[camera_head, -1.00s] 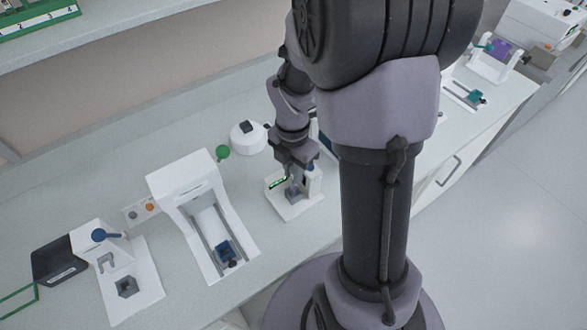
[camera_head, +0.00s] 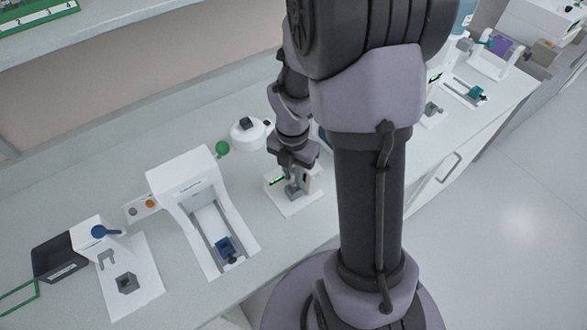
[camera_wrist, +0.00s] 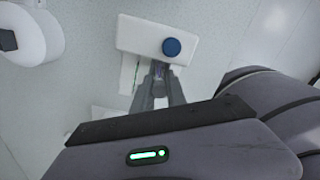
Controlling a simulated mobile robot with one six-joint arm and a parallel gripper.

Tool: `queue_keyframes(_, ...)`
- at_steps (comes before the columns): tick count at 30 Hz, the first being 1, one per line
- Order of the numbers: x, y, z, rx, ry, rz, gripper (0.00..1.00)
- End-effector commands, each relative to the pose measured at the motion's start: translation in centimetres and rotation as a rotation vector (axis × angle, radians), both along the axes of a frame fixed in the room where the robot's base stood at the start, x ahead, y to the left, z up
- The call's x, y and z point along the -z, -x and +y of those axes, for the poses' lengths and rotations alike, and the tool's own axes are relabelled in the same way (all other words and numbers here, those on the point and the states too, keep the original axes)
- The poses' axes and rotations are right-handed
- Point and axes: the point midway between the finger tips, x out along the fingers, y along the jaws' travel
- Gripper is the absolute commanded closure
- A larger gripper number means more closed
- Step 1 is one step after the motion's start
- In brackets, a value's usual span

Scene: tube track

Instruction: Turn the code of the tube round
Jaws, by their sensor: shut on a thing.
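My gripper (camera_head: 292,186) points down at a small white device (camera_head: 312,202) on the bench. Its fingers are shut on the tube (camera_wrist: 159,70), of which only a thin bluish sliver shows between the fingertips in the wrist view. The code on the tube cannot be seen. The device also shows in the wrist view as a white block (camera_wrist: 140,36) with a round blue knob (camera_wrist: 172,47) on top, just beyond the fingertips. A small green-lit display (camera_head: 276,180) sits on the device's left side in the head view.
A white device with a slide channel (camera_head: 180,178) stands left of my gripper, and another with a blue lever (camera_head: 85,232) is further left. A round white device (camera_head: 250,132) and a green ball (camera_head: 222,148) are behind. More devices stand at the far right.

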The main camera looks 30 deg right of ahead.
Motion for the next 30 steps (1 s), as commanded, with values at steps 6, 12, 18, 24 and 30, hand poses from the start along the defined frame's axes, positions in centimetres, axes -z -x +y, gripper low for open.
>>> queue_keyframes(6,-0.33,0.07,0.04,-0.22,0.0,0.001,1.0)
queue_keyframes(12,-0.33,0.07,0.05,-0.425,0.0,0.001,1.0)
queue_keyframes(18,-0.31,0.03,0.04,-0.502,0.0,0.001,1.0)
queue_keyframes(24,-0.3,0.0,0.02,-0.53,-0.001,0.002,1.0)
queue_keyframes(30,-0.31,0.0,0.03,-0.559,0.0,0.001,1.0)
